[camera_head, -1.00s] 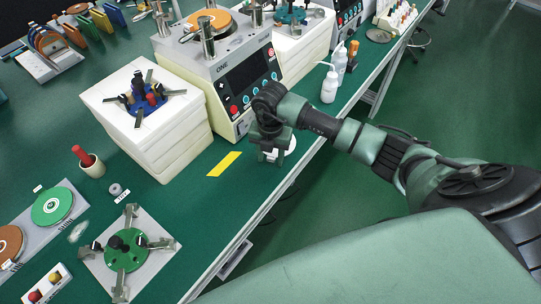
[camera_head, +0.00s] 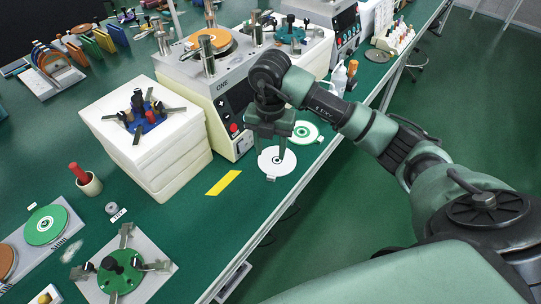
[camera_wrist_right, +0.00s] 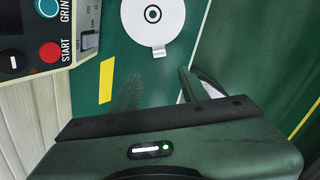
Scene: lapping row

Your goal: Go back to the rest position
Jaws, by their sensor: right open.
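My right gripper (camera_head: 270,148) hangs above the green bench in the head view, its fingers apart and empty. A flat white disc (camera_head: 280,166) with a small green centre lies on the bench just below and beyond the fingertips. In the right wrist view the open fingers (camera_wrist_right: 158,90) show with bare green bench between them, and the white disc (camera_wrist_right: 160,32) lies clear of them, with a small label at its edge. My left gripper is in neither view.
A lapping machine (camera_head: 228,95) stands close to the left of my right gripper. A green-and-white disc (camera_head: 310,139) lies near the bench's front edge. A white stack (camera_head: 150,155) carries a blue fixture. Yellow tape (camera_head: 223,183) marks bare bench.

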